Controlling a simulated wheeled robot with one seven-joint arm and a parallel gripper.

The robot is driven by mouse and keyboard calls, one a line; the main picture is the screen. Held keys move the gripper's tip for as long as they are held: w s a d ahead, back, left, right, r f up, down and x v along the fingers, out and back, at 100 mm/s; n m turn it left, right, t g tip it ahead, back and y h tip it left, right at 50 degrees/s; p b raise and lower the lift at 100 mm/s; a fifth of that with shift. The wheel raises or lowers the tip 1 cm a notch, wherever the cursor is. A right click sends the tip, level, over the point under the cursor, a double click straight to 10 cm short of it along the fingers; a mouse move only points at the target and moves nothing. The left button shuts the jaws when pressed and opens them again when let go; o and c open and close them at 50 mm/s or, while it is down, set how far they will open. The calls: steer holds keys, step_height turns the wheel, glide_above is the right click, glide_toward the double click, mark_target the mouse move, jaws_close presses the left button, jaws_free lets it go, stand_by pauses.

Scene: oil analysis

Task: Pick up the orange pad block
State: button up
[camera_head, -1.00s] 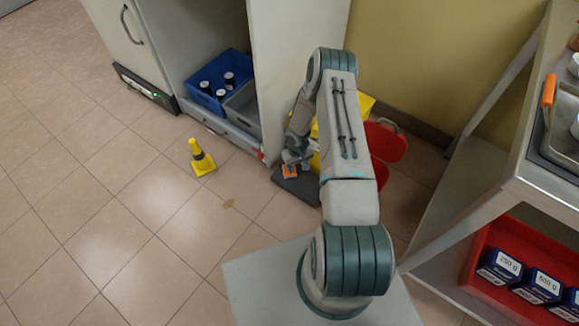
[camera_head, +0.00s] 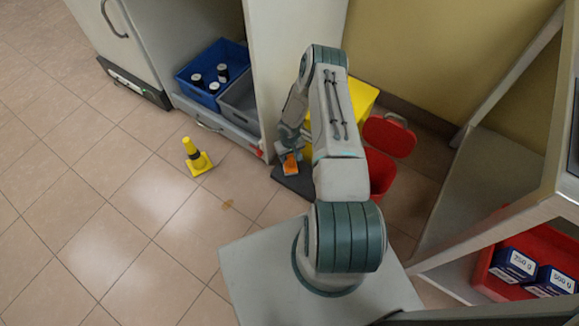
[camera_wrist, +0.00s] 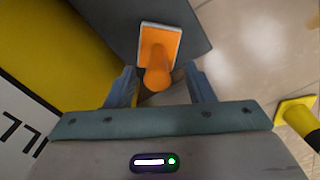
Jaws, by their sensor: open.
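The orange pad block (camera_wrist: 158,48) has an orange pad with a pale rim and a round orange knob. It lies on a dark grey mat (camera_wrist: 95,15) on the floor. In the head view the block (camera_head: 291,168) shows just below my gripper (camera_head: 288,148), partly covered by it. In the wrist view my gripper (camera_wrist: 160,90) is open, with one finger on each side of the knob's near end. The block's plate lies beyond the fingertips. I cannot tell whether the fingers touch the knob.
A yellow box (camera_head: 360,97) and a red bin (camera_head: 380,172) with its lid raised stand close to the right. A cabinet with a blue crate (camera_head: 214,72) is behind left. A yellow cone (camera_head: 196,158) stands on open floor.

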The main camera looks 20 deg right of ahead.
mark_target(290, 162)
steer(key=f, duration=0.2)
steer(key=f+b, duration=0.1)
steer(key=shift+w+d+f, duration=0.1)
steer(key=shift+d+f, duration=0.1)
steer(key=shift+f, duration=0.2)
jaws_close()
steer(key=shift+r, duration=0.2)
